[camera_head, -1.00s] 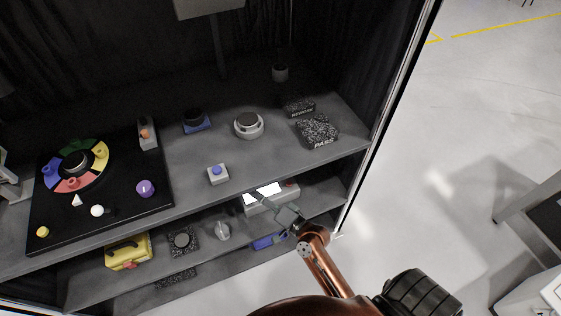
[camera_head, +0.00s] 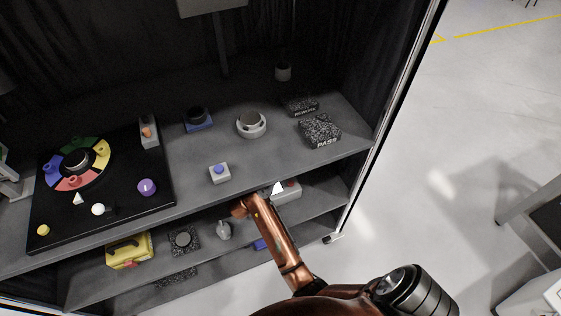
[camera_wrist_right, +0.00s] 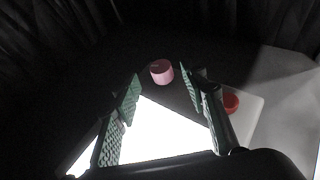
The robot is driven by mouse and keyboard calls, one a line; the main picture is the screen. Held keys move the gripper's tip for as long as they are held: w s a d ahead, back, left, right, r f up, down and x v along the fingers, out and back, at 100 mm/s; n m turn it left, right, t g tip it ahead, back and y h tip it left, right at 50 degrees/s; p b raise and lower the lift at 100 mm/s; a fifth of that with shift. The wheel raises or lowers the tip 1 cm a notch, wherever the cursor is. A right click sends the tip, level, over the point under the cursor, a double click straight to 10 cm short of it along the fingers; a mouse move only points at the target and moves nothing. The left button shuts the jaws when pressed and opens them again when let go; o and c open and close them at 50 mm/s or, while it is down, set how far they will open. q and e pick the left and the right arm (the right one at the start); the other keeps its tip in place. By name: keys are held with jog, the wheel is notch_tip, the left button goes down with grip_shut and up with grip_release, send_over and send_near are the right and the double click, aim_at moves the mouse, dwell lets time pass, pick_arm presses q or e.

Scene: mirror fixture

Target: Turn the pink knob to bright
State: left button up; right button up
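The pink knob (camera_wrist_right: 161,72) shows in the right wrist view as a short pink cylinder on a dark surface, just past a glowing white panel (camera_wrist_right: 150,135). My right gripper (camera_wrist_right: 160,80) is open, its two green ridged fingers on either side of the knob's line, with gaps to it. I cannot tell whether the knob is between the tips or just beyond. In the head view my right arm (camera_head: 268,235) reaches the shelf edge in front of the light grey panel box (camera_head: 288,192); the knob and gripper fingers are hidden there. My left gripper is not in view.
A red button (camera_wrist_right: 231,103) sits on a pale surface right of the fingers. The upper shelf (camera_head: 185,165) overhangs the box. It carries a blue-button box (camera_head: 219,173) and a black board with a purple knob (camera_head: 147,187). A yellow case (camera_head: 128,251) stands on the lower shelf.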

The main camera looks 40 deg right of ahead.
jog(key=b+x, duration=0.1)
jog(key=x, duration=0.3)
jog(key=shift+w+d+f, duration=0.1)
jog(key=shift+w+d, duration=0.05)
jog(key=shift+x, duration=0.8)
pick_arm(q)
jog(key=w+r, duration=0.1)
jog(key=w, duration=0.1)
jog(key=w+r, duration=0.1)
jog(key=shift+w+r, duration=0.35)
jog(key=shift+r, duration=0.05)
pick_arm(e)
grip_shut()
